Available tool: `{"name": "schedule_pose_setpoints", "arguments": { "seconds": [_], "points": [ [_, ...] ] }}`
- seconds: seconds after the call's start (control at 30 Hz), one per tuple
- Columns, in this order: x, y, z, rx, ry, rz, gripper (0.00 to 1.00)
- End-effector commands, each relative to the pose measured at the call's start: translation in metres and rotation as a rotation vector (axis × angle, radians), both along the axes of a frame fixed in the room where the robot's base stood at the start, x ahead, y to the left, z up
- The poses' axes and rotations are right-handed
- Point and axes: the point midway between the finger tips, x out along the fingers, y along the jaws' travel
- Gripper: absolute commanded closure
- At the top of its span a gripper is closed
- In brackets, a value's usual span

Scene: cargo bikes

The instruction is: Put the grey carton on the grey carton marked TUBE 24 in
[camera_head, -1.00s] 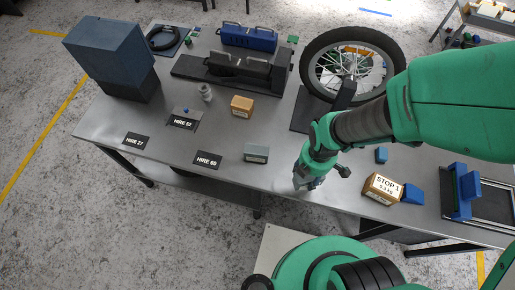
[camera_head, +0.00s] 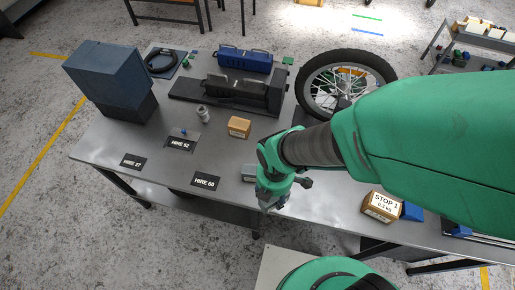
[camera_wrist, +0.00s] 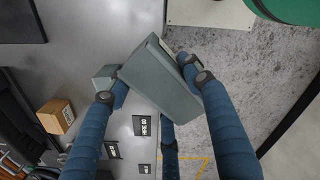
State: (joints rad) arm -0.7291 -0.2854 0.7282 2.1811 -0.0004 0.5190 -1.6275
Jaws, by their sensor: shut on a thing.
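My gripper (camera_head: 270,199) is above the front part of the grey table in the head view. In the wrist view its blue fingers (camera_wrist: 156,84) are shut on a grey carton (camera_wrist: 162,85), which is held tilted in the picture. The held carton cannot be made out clearly in the head view. A second grey carton (camera_head: 249,172) stands on the table just behind and left of my gripper, partly hidden by it. It also shows in the wrist view (camera_wrist: 104,72), partly behind a finger and the held carton. No TUBE 24 in marking is legible on either carton.
A tan carton (camera_head: 239,127) stands behind the grey one. Black labels, including HIRE 60 (camera_head: 206,181), lie to the left. A STOP 1 carton (camera_head: 380,206) is at the right. A bicycle wheel (camera_head: 343,84) lies at the back. The table's front edge is close to my gripper.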

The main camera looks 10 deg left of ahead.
Motion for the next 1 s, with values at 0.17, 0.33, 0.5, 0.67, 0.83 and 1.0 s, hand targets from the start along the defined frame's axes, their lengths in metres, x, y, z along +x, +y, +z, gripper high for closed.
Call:
{"name": "schedule_pose_setpoints", "arguments": {
  "seconds": [0.17, 0.33, 0.5, 0.67, 0.83, 1.0],
  "points": [
    [0.000, 0.000, 0.000, 0.000, 0.000, 0.000, 0.81],
    [0.002, 0.001, 0.000, 0.000, 0.000, -0.001, 0.81],
    [0.013, 0.010, -0.002, 0.001, -0.001, -0.001, 0.81],
    [0.032, 0.025, -0.004, 0.000, 0.000, -0.001, 0.81],
    [0.056, 0.044, -0.007, 0.000, 0.000, -0.001, 0.81],
    [0.079, 0.063, -0.011, 0.000, 0.000, -0.001, 0.81]
  ]
}}
